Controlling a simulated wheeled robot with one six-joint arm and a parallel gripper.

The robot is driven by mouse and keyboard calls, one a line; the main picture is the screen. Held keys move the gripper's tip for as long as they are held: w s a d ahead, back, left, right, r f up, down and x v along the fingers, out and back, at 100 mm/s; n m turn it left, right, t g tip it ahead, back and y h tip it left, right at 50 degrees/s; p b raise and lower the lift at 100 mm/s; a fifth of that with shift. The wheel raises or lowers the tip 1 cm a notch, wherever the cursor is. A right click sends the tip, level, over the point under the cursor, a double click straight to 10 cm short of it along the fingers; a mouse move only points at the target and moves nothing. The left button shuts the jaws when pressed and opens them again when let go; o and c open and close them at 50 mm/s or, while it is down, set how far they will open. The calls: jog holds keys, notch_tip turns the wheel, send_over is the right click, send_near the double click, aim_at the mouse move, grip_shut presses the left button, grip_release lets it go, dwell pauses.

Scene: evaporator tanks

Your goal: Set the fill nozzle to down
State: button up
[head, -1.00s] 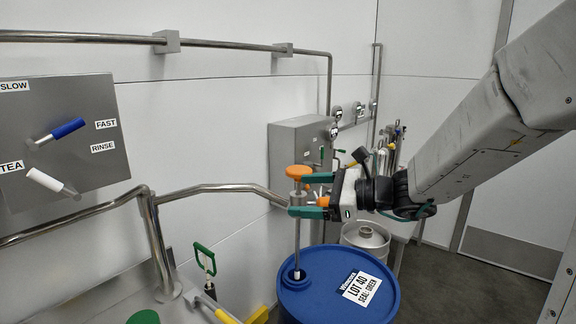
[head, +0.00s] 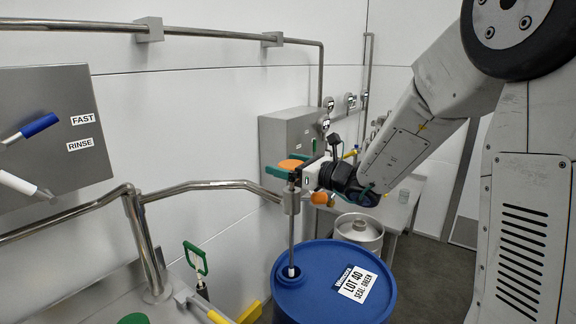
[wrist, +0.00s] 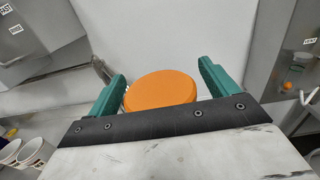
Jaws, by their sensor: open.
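The fill nozzle is an upright steel lance (head: 291,235) with a thicker collar (head: 291,203) and an orange round knob (head: 290,164) on top. Its lower tip is at the opening in the lid of the blue drum (head: 330,258); I cannot tell how far it reaches in. My gripper (head: 284,168) is at the knob's height, its green fingers open on either side of the knob. In the wrist view the orange knob (wrist: 160,90) lies between the two separated green fingers of my gripper (wrist: 162,72). Contact is not clear.
A bent steel rail (head: 210,187) runs left of the nozzle. A grey panel (head: 50,135) with blue and white levers is on the left wall. A grey box (head: 290,138) is on the wall behind. A metal keg (head: 358,230) stands behind the drum.

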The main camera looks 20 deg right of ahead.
aim_at(288, 188)
jog(key=c, duration=1.4)
jog(key=shift+s+f, duration=0.1)
jog(key=shift+f, duration=2.15)
jog(key=o, duration=1.4)
